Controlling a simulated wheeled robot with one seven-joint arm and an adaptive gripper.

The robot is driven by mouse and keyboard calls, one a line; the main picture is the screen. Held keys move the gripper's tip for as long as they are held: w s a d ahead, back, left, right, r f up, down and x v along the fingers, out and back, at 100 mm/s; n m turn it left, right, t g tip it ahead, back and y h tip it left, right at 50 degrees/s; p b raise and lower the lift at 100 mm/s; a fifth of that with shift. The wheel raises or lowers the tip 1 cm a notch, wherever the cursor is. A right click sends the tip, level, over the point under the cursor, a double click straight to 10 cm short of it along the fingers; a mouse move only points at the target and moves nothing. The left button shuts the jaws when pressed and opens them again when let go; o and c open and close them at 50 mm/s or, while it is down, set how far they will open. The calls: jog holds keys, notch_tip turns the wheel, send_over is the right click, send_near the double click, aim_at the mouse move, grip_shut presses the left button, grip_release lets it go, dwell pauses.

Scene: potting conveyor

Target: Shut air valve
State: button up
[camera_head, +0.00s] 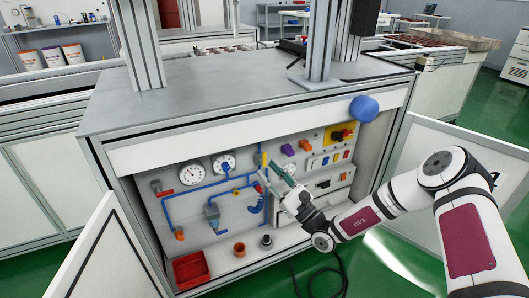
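Blue air pipes (207,184) run across the white panel inside the open cabinet. A yellow upright part (264,160), possibly a valve handle, is on the pipework right of the two gauges. A red-handled fitting (157,187) is at the left end of the panel. I cannot tell for certain which of these is the air valve. My gripper (269,173) is in front of the panel, at the right of the pipes and just below the yellow part. It is too small to tell whether the fingers are open or touch anything, and it hides part of the panel.
Two round gauges (191,174) sit on the panel's upper left. A red bin (191,270), an orange ring (239,249) and a dark cup (266,241) stand on the cabinet floor. The left door (112,255) and right door (460,150) stand open. The worktop (220,85) overhangs the panel.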

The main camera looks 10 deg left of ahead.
aim_at(265, 155)
jog(key=w+d+f+m+t+h, duration=0.3)
jog(key=w+f+m+t+h, duration=0.1)
jog(key=f+m+t+h, duration=0.3)
jog(key=shift+g, duration=0.7)
jog(key=b+x, duration=0.1)
jog(key=x, duration=0.3)
jog(key=b+x, duration=0.1)
jog(key=x, duration=0.3)
jog(key=f+b+x, duration=0.1)
jog(key=b+x, duration=0.1)
jog(key=x, duration=0.2)
jog(key=shift+w+a+r, duration=0.15)
jog(key=shift+w+a, duration=0.2)
jog(key=shift+a, duration=0.05)
jog(key=shift+c, duration=0.4)
grip_shut()
